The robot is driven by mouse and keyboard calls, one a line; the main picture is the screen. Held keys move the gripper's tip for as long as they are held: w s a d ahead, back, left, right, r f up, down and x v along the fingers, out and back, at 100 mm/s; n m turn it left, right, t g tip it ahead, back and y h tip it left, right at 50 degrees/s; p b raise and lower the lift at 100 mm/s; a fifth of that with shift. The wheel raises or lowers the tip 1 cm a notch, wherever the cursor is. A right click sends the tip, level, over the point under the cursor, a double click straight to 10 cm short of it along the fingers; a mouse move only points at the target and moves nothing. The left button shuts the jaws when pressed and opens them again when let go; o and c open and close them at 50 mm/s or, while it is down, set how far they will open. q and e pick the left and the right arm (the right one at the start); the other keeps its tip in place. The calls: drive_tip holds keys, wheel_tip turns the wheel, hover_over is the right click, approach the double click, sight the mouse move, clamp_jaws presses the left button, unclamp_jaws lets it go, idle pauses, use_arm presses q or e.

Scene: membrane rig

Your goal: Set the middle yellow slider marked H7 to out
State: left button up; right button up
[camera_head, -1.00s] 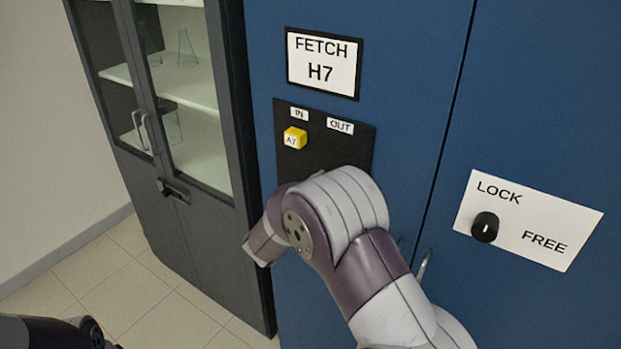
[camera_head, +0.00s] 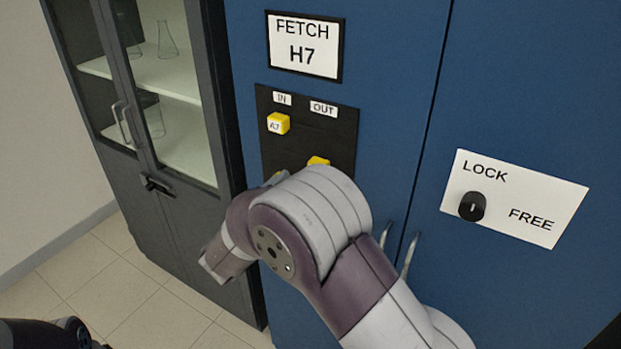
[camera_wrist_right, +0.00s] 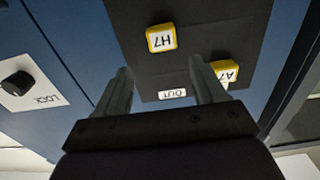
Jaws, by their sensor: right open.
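The yellow slider marked H7 (camera_wrist_right: 162,38) shows in the right wrist view, on the black panel (camera_wrist_right: 205,28), in line with the OUT label (camera_wrist_right: 172,94). In the head view a yellow slider (camera_head: 317,161) peeks out above my right arm on the OUT side; its marking is hidden. The yellow slider marked A7 (camera_head: 278,123) sits under the IN label (camera_head: 282,98). My right gripper (camera_wrist_right: 162,78) is open and empty, its fingers pointing towards the panel, apart from H7 in the picture. My right arm hides the gripper and lower panel in the head view.
A FETCH H7 sign (camera_head: 305,46) hangs above the panel on the blue cabinet. A black knob (camera_head: 472,206) sits on a LOCK/FREE plate to the right. Cabinet handles (camera_head: 408,257) stick out beside my arm. A grey glass-door cabinet (camera_head: 165,130) stands left.

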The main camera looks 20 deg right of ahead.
drive_tip(key=v, duration=0.5)
drive_tip(key=shift+s+a+b, duration=0.2)
drive_tip(key=shift+s+b, duration=0.1)
drive_tip(key=shift+b, duration=0.1)
